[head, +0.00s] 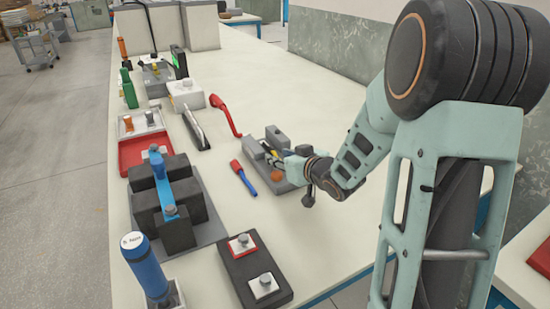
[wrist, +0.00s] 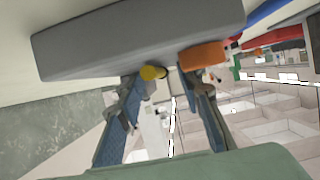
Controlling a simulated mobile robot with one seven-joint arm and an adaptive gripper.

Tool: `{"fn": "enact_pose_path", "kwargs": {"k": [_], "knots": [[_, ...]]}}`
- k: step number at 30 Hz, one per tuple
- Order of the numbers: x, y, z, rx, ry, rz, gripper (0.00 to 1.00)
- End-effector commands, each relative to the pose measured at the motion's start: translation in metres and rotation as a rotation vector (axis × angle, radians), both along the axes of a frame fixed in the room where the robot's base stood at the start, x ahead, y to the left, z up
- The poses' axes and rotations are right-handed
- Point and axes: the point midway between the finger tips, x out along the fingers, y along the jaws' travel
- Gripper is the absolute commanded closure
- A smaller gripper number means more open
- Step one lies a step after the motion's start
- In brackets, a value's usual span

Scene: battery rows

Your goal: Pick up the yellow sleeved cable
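The yellow sleeved cable shows only as a small yellow end (wrist: 152,72) in the wrist view, in front of a grey block (wrist: 125,42). My gripper (wrist: 162,78) is open, with its two blue-padded fingers apart. The yellow end lies between the fingertips in the picture, nearer the left one; I cannot tell whether they touch. In the head view my gripper (head: 275,158) is low at a grey holder (head: 252,148), with a little yellow (head: 273,153) showing beside it. The rest of the cable is hidden.
An orange piece (wrist: 203,54) sits close to the right fingertip. A dark block with two terminals (head: 254,268) is nearer. The table's far right is clear.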

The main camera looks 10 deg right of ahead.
Motion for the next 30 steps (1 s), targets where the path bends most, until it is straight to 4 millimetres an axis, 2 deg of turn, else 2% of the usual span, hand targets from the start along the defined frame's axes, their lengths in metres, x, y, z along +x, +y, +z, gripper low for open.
{"fn": "enact_pose_path", "kwargs": {"k": [5,14,25,30], "knots": [[0.0001,0.0000,0.0006,0.000,0.000,0.000,0.67],[-0.0002,-0.0001,0.0006,0.000,0.000,0.000,1.00],[0.0001,0.0000,0.0017,-0.001,-0.001,0.000,1.00],[0.0020,0.0021,0.0087,-0.001,-0.001,0.000,1.00]]}}
